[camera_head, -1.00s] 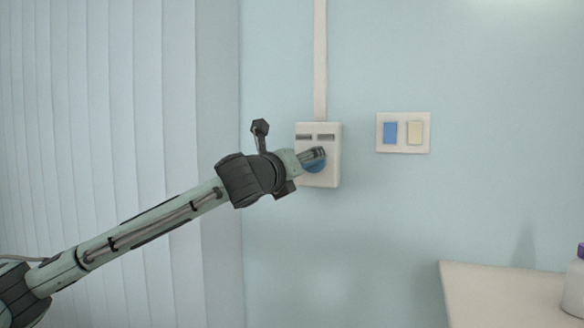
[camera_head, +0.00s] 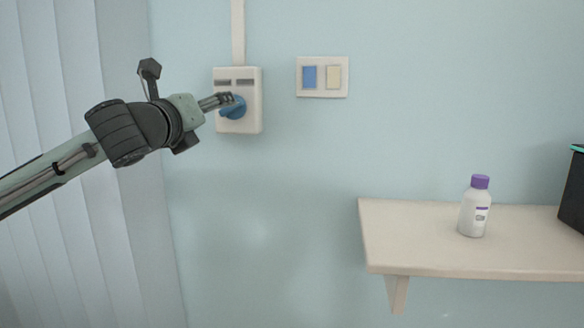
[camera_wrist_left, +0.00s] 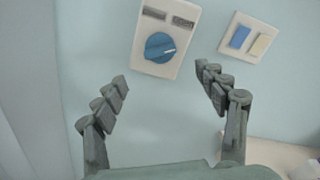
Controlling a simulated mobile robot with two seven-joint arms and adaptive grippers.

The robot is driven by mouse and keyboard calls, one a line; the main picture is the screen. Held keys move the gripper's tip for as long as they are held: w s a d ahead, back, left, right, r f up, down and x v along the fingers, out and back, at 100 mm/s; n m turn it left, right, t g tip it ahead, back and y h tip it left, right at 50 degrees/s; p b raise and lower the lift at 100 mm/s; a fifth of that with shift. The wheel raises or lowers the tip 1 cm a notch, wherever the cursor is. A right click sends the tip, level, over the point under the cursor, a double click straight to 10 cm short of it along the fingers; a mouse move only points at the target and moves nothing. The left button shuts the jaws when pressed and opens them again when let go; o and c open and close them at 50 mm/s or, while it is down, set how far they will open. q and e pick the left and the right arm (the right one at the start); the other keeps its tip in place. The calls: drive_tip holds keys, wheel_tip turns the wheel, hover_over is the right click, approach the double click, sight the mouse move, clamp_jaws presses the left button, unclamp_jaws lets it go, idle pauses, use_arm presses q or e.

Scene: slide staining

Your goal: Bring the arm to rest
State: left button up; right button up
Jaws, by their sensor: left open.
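My left gripper (camera_head: 222,101) reaches in from the left in the head view, in front of the white wall box with the blue knob. In the left wrist view its two fingers (camera_wrist_left: 165,92) are spread wide with nothing between them. The blue knob (camera_wrist_left: 160,47) and its white box (camera_wrist_left: 138,59) lie beyond the fingertips, apart from them. In the head view the fingertips partly overlap the blue knob (camera_head: 234,113) on the box (camera_head: 251,118). My right gripper is in neither view.
A switch plate (camera_head: 322,92) with a blue and a cream rocker is right of the box. A shelf (camera_head: 420,240) at lower right holds a white bottle (camera_head: 474,215) with a purple cap and a dark container (camera_head: 575,190). Pale vertical blinds (camera_head: 75,235) hang at left. The wall below the box is clear.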

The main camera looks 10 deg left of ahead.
sight(230, 108)
use_arm(q)
drive_tip(key=w, duration=1.2)
drive_tip(key=shift+d, duration=0.2)
drive_tip(key=shift+s, duration=0.1)
drive_tip(key=shift+s, duration=0.1)
